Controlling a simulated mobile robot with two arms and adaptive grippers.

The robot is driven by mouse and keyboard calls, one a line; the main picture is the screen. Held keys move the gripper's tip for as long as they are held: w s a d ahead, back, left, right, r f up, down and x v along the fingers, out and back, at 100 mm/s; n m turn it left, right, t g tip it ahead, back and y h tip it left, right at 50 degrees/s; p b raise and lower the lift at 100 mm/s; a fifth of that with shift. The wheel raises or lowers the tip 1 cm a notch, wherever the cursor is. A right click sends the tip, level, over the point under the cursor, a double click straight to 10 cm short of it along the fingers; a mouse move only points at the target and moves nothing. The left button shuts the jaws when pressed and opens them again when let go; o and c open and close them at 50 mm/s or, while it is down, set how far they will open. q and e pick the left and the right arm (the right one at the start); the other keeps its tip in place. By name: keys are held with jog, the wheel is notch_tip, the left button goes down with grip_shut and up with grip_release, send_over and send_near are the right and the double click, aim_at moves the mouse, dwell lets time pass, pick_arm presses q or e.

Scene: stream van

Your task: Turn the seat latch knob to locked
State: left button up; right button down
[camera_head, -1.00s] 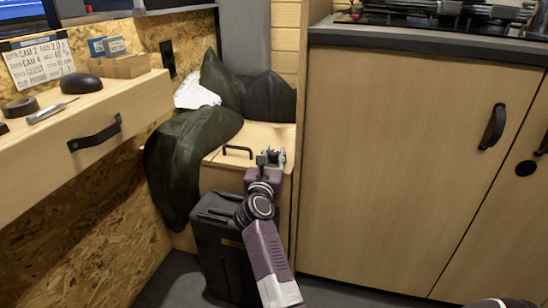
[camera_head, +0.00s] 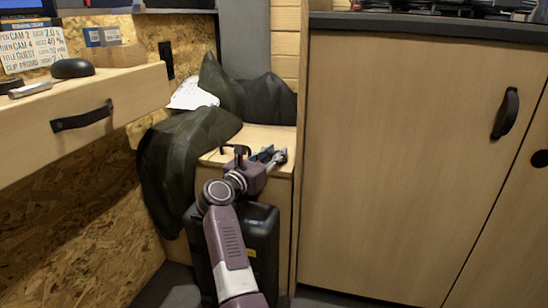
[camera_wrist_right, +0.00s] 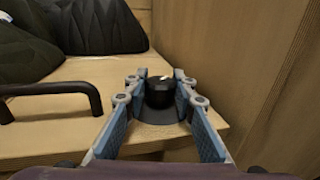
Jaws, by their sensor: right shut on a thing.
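The seat latch knob (camera_wrist_right: 160,92) is black and round with a small white mark on top, at the front right corner of the wooden seat box (camera_head: 275,138). In the right wrist view it sits between the two blue-padded fingers of my right gripper (camera_wrist_right: 156,98), which is shut on it. In the head view my right gripper (camera_head: 270,157) is over the right end of the box top and hides the knob. The locked and unlocked marks cannot be made out. My left gripper is not in view.
A black handle (camera_wrist_right: 55,92) stands on the box top left of the knob. A black case (camera_head: 262,240) stands in front of the box. A wooden cabinet (camera_head: 400,160) closes off the right side; a drawer unit (camera_head: 120,100) juts in at left.

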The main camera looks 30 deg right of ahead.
aim_at(274, 150)
jog(key=c, duration=1.6)
grip_release()
notch_tip(274, 150, up, 10)
